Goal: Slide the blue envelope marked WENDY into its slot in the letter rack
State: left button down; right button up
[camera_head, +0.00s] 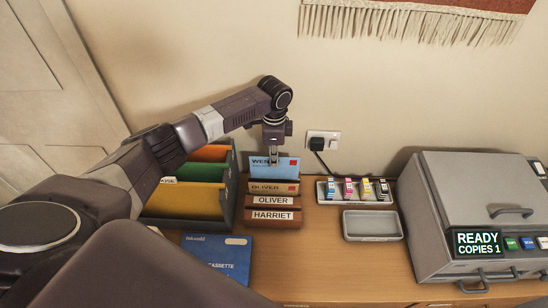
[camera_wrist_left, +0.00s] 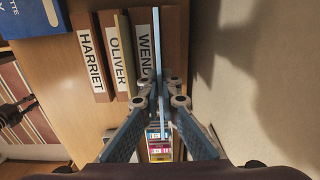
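The blue envelope (camera_head: 284,167) marked WEN..., the rest of the name hidden by my gripper, stands upright at the back of the letter rack (camera_head: 273,224). My left gripper (camera_head: 273,157) is shut on its top edge from above. In the left wrist view the envelope (camera_wrist_left: 157,30) shows edge-on between the fingertips (camera_wrist_left: 164,92), beside the rack's WENDY label (camera_wrist_left: 145,50). Its lower part is hidden, so I cannot tell how deep it sits. A brown OLIVER envelope (camera_head: 273,187) stands in front of it. My right gripper is not in view.
A file holder (camera_head: 188,200) with coloured folders stands close left of the rack. A blue cassette box (camera_head: 217,252) lies in front. An ink cartridge tray (camera_head: 325,197), an empty grey tray (camera_head: 371,226) and a copier (camera_head: 470,215) are to the right. The wall is close behind.

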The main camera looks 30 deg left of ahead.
aim_at(274, 178)
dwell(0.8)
pick_arm(q)
jog(key=shift+f, duration=0.1)
jog(key=shift+f+b, duration=0.8)
jog(key=shift+f, duration=1.3)
jog(key=shift+f+b, duration=0.7)
jog(key=shift+f, duration=0.2)
jog(key=c, duration=2.1)
grip_release()
